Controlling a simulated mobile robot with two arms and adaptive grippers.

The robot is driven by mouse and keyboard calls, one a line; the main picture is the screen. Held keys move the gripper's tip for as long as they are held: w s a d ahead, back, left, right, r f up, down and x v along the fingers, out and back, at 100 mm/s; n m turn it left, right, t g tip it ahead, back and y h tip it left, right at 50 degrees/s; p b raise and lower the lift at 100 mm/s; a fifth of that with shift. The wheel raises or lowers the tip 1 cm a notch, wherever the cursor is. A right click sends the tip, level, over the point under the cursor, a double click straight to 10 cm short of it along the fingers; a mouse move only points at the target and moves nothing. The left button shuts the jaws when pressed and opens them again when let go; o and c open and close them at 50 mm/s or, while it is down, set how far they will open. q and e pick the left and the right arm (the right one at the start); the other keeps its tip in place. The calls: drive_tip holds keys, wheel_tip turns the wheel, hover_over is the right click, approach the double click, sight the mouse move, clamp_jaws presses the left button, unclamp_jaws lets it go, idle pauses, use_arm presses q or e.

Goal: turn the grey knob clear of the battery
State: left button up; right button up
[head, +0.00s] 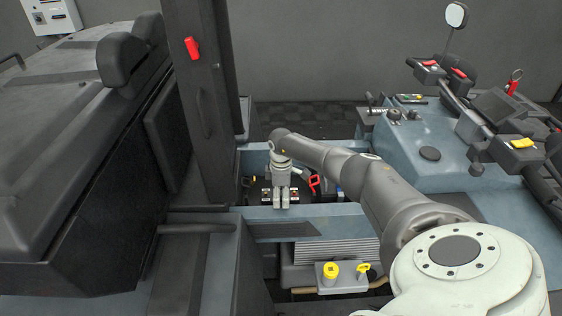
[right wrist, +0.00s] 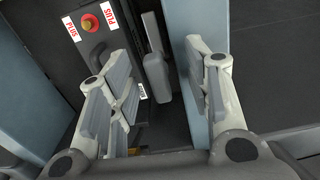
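The battery (right wrist: 60,70) is a dark box at the left of the right wrist view, with red-and-white PLUS labels and a red-and-yellow round terminal on top. A grey elongated piece, seemingly the grey knob (right wrist: 157,80), stands beside the battery's edge. My right gripper (right wrist: 160,66) is open, with one finger over the battery side and the other by a blue-grey wall; the grey piece shows between them, and I cannot tell whether they touch it. In the head view my right gripper (head: 282,200) points down into the machine's recess and hides the knob. My left gripper is not in view.
A blue-grey frame beam (head: 330,217) runs in front of the recess. A dark upright post (head: 203,100) stands left of it. A red handle (head: 314,184) is close to the right. Yellow caps (head: 330,270) sit in front, below the beam.

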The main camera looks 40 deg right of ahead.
sight(281, 195)
drive_tip(key=shift+o, duration=0.9)
wheel_tip(281, 195, up, 7)
drive_tip(key=p, duration=0.7)
